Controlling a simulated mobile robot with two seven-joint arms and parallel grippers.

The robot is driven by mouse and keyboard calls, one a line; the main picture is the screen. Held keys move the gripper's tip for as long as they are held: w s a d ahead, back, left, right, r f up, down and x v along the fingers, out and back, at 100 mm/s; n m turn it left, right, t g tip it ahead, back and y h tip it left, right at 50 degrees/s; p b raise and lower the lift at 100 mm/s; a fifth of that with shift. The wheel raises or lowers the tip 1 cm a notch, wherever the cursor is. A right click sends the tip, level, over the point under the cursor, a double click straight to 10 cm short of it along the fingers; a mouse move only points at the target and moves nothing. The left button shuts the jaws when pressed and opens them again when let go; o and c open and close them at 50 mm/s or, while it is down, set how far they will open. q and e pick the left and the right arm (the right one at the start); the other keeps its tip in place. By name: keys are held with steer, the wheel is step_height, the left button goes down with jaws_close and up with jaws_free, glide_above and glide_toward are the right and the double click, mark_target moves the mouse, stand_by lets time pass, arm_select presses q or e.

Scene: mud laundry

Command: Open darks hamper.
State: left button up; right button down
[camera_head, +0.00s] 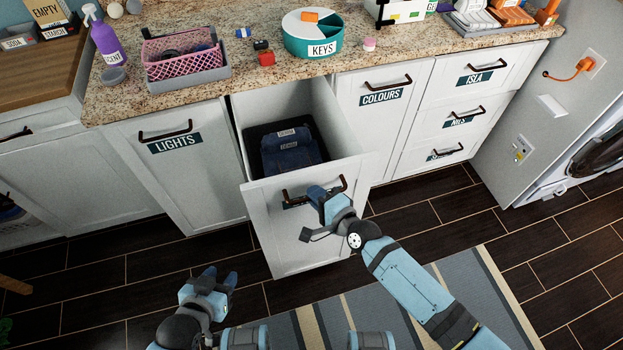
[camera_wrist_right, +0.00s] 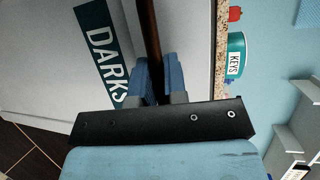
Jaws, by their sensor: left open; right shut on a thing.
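The darks hamper (camera_head: 258,238) is a white pull-out drawer standing out from the cabinet, with dark folded clothes (camera_head: 287,152) inside. Its DARKS label (camera_wrist_right: 105,58) shows in the right wrist view; in the head view my gripper partly covers it. My right gripper (camera_head: 322,194) is shut on the dark bar handle (camera_head: 338,184) at the hamper's front. In the right wrist view, the blue fingers (camera_wrist_right: 156,78) sit on either side of the handle (camera_wrist_right: 150,30). My left gripper (camera_head: 226,284) is open and empty, low over the floor, left of the hamper front and apart from it.
The LIGHTS hamper (camera_head: 172,170) is shut on the left, and the COLOURS door (camera_head: 385,125) is shut on the right. The counter (camera_head: 125,98) above holds a pink basket (camera_head: 182,52) and a KEYS tray (camera_head: 313,38). A striped rug (camera_head: 470,290) covers floor in front.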

steer(key=shift+s+d+p, duration=0.2)
steer(key=shift+s+d, duration=0.05)
steer(key=shift+s, duration=0.55)
steer(key=shift+s+d+p, duration=0.15)
steer(key=shift+s+d, duration=0.05)
steer(key=shift+s, duration=0.6)
steer(key=c, duration=1.2)
jaws_free()
steer(key=v, duration=1.4)
steer(key=shift+a, duration=0.1)
